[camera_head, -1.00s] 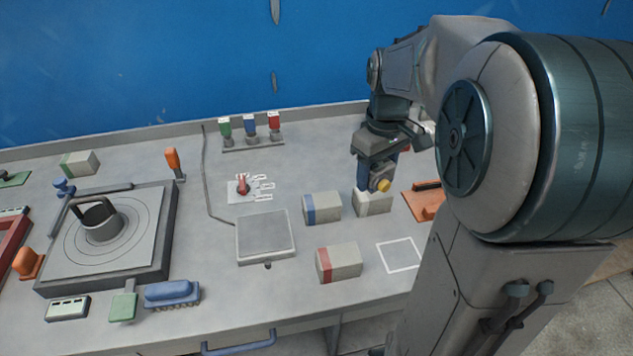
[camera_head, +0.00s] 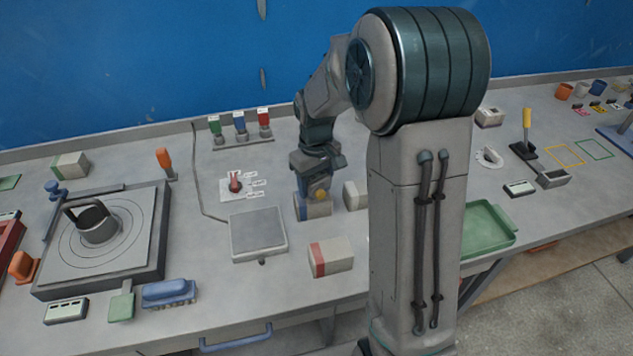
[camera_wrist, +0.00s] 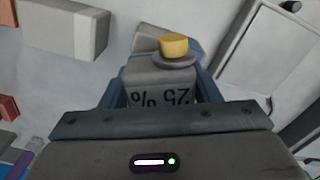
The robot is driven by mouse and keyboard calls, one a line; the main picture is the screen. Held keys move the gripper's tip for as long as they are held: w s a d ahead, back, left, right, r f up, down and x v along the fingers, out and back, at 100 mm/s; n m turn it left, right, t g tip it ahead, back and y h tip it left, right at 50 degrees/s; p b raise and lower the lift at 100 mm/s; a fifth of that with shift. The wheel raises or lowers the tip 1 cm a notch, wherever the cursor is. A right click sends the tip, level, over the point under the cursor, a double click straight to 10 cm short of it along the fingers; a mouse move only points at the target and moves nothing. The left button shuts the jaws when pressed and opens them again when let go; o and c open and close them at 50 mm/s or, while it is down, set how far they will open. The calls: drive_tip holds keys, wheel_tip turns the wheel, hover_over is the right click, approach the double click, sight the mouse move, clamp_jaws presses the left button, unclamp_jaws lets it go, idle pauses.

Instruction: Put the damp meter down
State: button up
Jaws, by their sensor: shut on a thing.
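The damp meter (camera_wrist: 160,75) is a grey body with a yellow knob on top and an upside-down "25 %" on its face in the wrist view. My gripper (camera_wrist: 155,92) is shut on it, with a blue finger on each side. In the head view my gripper (camera_head: 312,185) is at the blue-striped block (camera_head: 318,211), overlapping its upper part; the yellow knob shows between. I cannot tell whether the meter touches the block. The meter's underside is hidden.
A plain pale block (camera_head: 355,196) stands just right of my gripper, partly behind my arm. A red-striped block (camera_head: 331,258) lies nearer the front. A square grey scale (camera_head: 258,235) is to the left. A green tray (camera_head: 487,229) is at the right.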

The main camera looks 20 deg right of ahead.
sight(316, 176)
drive_tip(key=shift+f, duration=0.45)
drive_tip(key=shift+f, duration=0.1)
drive_tip(key=o, duration=1.3)
drive_tip(key=shift+o, duration=0.2)
wheel_tip(316, 176, up, 12)
drive_tip(key=shift+s+r, duration=0.1)
drive_tip(key=s+m+t, duration=0.3)
drive_tip(key=s+m, duration=0.1)
drive_tip(key=s, duration=1.7)
drive_tip(key=shift+f+m, duration=0.3)
drive_tip(key=shift+f, duration=0.05)
